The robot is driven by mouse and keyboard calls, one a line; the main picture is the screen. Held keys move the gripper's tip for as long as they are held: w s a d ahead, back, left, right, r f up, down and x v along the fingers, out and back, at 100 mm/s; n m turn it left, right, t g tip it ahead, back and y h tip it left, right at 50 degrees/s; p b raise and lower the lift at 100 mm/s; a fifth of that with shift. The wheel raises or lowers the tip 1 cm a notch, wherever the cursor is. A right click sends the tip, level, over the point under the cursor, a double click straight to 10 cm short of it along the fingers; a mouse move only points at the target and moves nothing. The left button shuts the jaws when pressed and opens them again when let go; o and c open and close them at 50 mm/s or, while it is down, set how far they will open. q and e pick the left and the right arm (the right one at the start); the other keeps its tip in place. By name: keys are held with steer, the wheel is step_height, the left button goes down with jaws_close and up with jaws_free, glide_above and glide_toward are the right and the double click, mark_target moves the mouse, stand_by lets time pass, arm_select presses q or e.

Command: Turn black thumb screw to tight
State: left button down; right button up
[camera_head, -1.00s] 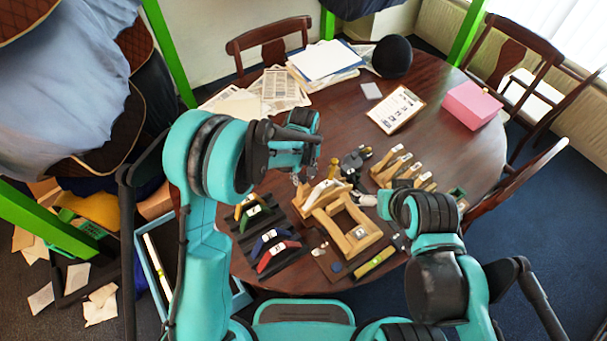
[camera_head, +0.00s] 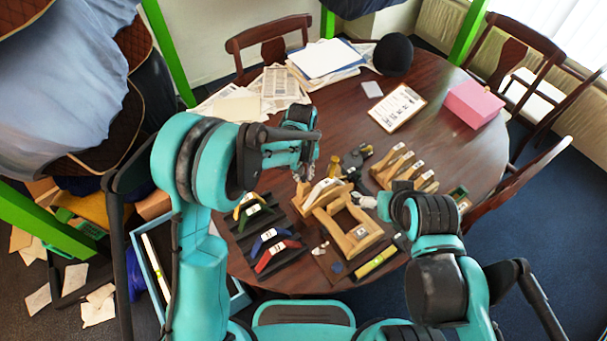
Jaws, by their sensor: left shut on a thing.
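My left gripper (camera_head: 304,174) is over the table, just behind the wooden frame (camera_head: 352,230). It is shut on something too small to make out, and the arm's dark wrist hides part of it. A dark fitting with brass-coloured parts (camera_head: 352,163) lies to its right; I cannot tell whether the black thumb screw is there. My right gripper is mostly hidden behind my right forearm, by the right side of the wooden frame, and its fingers are not clear.
A rack of coloured arched pieces (camera_head: 268,243) lies left of the frame. Wooden pieces (camera_head: 405,168) stand right of it, and a yellow level (camera_head: 376,262) lies in front. Papers (camera_head: 272,88), a clipboard (camera_head: 397,108) and a pink box (camera_head: 474,104) lie farther back.

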arm_select(q)
steer(key=m+b, duration=0.1)
steer(key=m, duration=0.4)
steer(key=shift+b, duration=0.35)
steer(key=m+b, duration=0.1)
steer(key=m, duration=0.5)
steer(key=shift+a+h, duration=0.1)
steer(key=shift+h, duration=0.2)
steer(key=m+b, duration=0.1)
steer(key=m, duration=0.9)
steer(key=shift+m+g, duration=0.3)
steer(key=c, duration=1.3)
jaws_free()
steer(key=shift+c, duration=0.2)
